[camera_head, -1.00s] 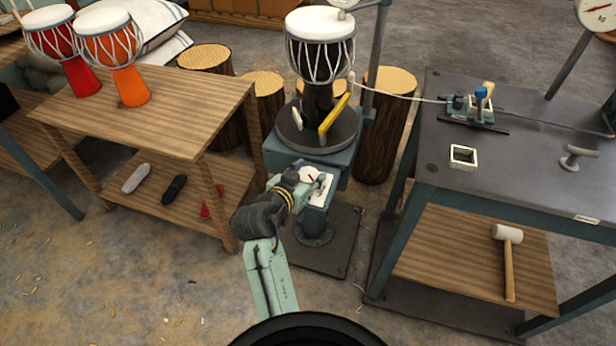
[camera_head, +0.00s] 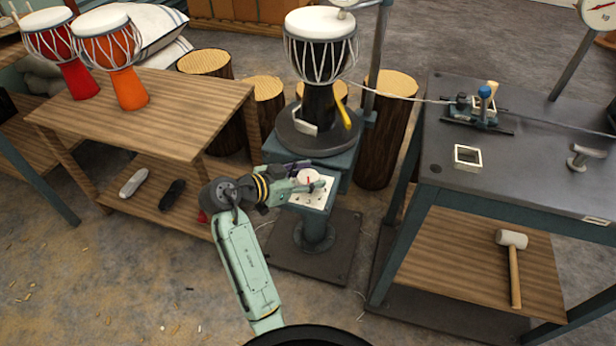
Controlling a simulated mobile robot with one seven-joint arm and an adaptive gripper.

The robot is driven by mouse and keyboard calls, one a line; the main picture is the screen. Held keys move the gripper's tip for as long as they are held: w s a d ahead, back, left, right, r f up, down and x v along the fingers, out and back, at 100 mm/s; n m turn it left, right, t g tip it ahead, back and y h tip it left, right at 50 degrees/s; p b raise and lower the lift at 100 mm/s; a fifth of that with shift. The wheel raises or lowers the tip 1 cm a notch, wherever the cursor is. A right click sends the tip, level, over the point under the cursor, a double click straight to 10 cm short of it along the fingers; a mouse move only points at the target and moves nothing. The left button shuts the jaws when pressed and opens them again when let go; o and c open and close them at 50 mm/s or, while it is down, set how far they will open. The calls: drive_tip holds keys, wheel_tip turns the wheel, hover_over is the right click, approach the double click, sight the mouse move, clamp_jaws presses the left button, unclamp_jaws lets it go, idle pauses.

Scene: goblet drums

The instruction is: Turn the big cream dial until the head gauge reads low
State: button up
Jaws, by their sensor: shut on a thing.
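The big cream dial (camera_head: 306,176) sits on a pale numbered plate (camera_head: 318,199) on top of a teal pedestal; a small red pointer mark shows on it. My gripper (camera_head: 312,181) comes in from the left and is shut on the dial, with its fingers partly covering it. A black goblet drum (camera_head: 320,57) with a white head stands upright on a dark round turntable behind the dial.
A wooden table (camera_head: 165,115) with red and orange drums is at left. A dark workbench (camera_head: 520,160) with a clamp and a small square frame is at right. A mallet (camera_head: 512,241) lies on its lower shelf. Log stools stand behind the turntable.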

drive_tip(key=o, duration=1.1)
drive_tip(key=shift+o, duration=0.2)
drive_tip(key=v, duration=1.2)
